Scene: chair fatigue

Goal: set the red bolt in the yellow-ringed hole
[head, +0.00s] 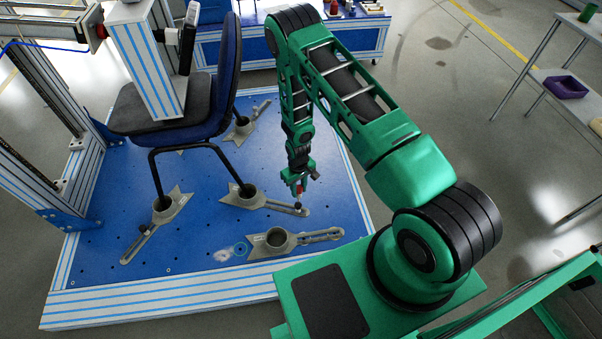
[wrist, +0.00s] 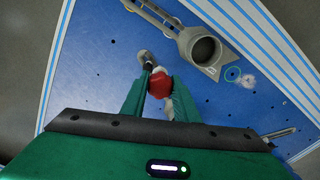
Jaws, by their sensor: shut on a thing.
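My gripper (head: 299,184) is shut on the red bolt, whose red head (wrist: 160,84) shows between the two fingers in the wrist view. In the head view the red bolt (head: 300,190) is a small red spot under the gripper, above the slotted end of a grey clamp foot (head: 270,204). A dark piece shows just below it; I cannot tell whether it is part of the bolt or touches the clamp.
The empty grey clamp foot (head: 276,238) with its round socket lies near the plate's front. A dark chair (head: 222,95) stands in similar clamp feet on the blue plate (head: 100,250). A pale smudge (wrist: 248,82) lies beside the ringed hole. A metal frame stands at left.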

